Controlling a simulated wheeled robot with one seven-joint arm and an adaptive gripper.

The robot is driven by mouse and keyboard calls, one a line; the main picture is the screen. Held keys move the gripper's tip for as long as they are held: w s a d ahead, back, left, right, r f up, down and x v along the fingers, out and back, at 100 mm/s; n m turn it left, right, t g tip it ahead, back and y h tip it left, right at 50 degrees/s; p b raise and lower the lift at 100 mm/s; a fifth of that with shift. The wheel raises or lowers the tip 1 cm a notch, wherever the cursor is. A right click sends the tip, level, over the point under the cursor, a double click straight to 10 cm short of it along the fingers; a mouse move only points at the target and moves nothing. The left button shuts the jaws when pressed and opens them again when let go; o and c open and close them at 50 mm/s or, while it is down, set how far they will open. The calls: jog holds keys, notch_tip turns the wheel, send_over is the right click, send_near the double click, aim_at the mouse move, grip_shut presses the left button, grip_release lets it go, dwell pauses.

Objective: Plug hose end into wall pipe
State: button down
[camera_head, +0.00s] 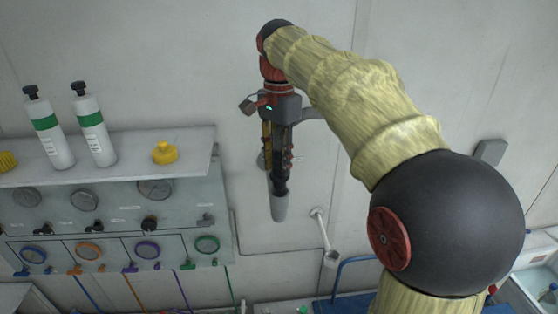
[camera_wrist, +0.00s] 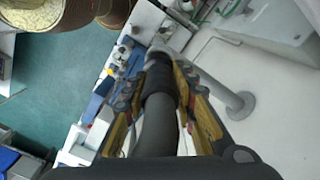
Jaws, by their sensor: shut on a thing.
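My gripper (camera_head: 279,172) hangs pointing down in front of the white wall and is shut on the hose end (camera_head: 278,206), a grey cylinder whose lower part sticks out below the fingers. In the wrist view the yellow-and-black fingers (camera_wrist: 166,85) flank the hose end (camera_wrist: 158,122), which has a black band near its far end. The wall pipe (camera_head: 325,236) is a light grey tube with a round wall flange and an open-looking lower end, to the right of and below the hose end. In the wrist view the pipe (camera_wrist: 212,82) lies beyond the fingers. The two appear apart.
A gauge panel (camera_head: 120,212) with several dials and coloured hoses is at left. A shelf (camera_head: 110,157) above it bears two white bottles (camera_head: 92,125) and a yellow object (camera_head: 165,152). A blue rail (camera_head: 345,270) stands low on the right. The wall above the pipe is bare.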

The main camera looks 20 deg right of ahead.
aim_at(279, 177)
jog(key=shift+f+b, duration=1.4)
jog(key=shift+f, duration=0.85)
jog(key=c, duration=1.4)
grip_release()
notch_tip(279, 177, up, 12)
jog(key=shift+f, duration=0.1)
